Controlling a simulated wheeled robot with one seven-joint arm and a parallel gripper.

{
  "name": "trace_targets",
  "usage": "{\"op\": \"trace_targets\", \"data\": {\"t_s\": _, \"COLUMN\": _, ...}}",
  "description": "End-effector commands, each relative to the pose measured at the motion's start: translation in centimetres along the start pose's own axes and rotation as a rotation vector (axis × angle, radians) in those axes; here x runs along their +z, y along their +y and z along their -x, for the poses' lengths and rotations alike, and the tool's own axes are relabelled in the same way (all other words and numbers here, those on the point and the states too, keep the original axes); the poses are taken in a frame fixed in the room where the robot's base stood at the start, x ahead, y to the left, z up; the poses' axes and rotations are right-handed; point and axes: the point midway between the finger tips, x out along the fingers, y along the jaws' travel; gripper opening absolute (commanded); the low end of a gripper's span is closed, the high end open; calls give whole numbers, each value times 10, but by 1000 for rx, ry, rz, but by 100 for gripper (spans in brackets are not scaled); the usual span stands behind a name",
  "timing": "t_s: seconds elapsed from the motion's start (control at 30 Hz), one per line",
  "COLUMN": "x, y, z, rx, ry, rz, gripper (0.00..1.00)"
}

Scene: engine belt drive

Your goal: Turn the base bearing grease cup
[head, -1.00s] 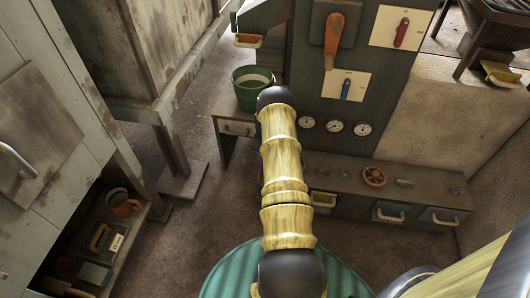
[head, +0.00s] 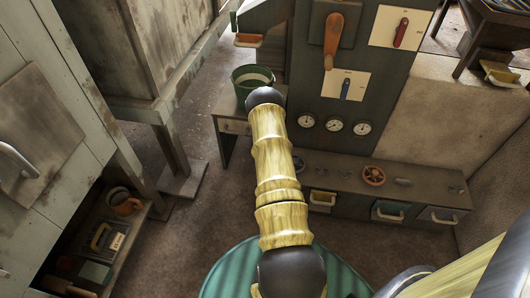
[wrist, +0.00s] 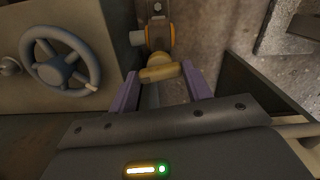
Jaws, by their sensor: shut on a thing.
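In the wrist view a brass-coloured cap (wrist: 160,73), which looks like the grease cup, sits on a fitting with an orange-brown body (wrist: 158,33). My gripper (wrist: 159,72) has its two purple fingers on either side of the cap and is shut on it. The cap's lower side and the exact finger contact are hard to see. In the head view my gripper and the cup are hidden, and my arm reaches away towards the dark panel.
A blue-grey handwheel (wrist: 60,62) on a box stands close left of my gripper. In the head view, a dark panel (head: 299,88) with levers and gauges stands behind a low bench (head: 428,187). A green bucket (head: 252,78) stands on a small table.

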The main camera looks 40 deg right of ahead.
Motion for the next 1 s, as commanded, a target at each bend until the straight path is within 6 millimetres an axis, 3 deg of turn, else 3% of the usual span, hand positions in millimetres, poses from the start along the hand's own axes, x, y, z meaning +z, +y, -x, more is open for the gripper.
{"op": "trace_targets", "data": {"t_s": 0.33, "x": 1, "y": 1, "z": -1, "rx": 2, "ry": -2, "rz": -149, "gripper": 26}}
{"op": "trace_targets", "data": {"t_s": 0.8, "x": 1, "y": 1, "z": -1, "rx": 1, "ry": -2, "rz": -166, "gripper": 26}}
{"op": "trace_targets", "data": {"t_s": 0.83, "x": 1, "y": 1, "z": -1, "rx": 1, "ry": -2, "rz": -166, "gripper": 55}}
{"op": "trace_targets", "data": {"t_s": 0.9, "x": 1, "y": 1, "z": -1, "rx": 1, "ry": -2, "rz": -165, "gripper": 69}}
{"op": "trace_targets", "data": {"t_s": 1.0, "x": 1, "y": 1, "z": 0, "rx": 1, "ry": -2, "rz": -165, "gripper": 71}}
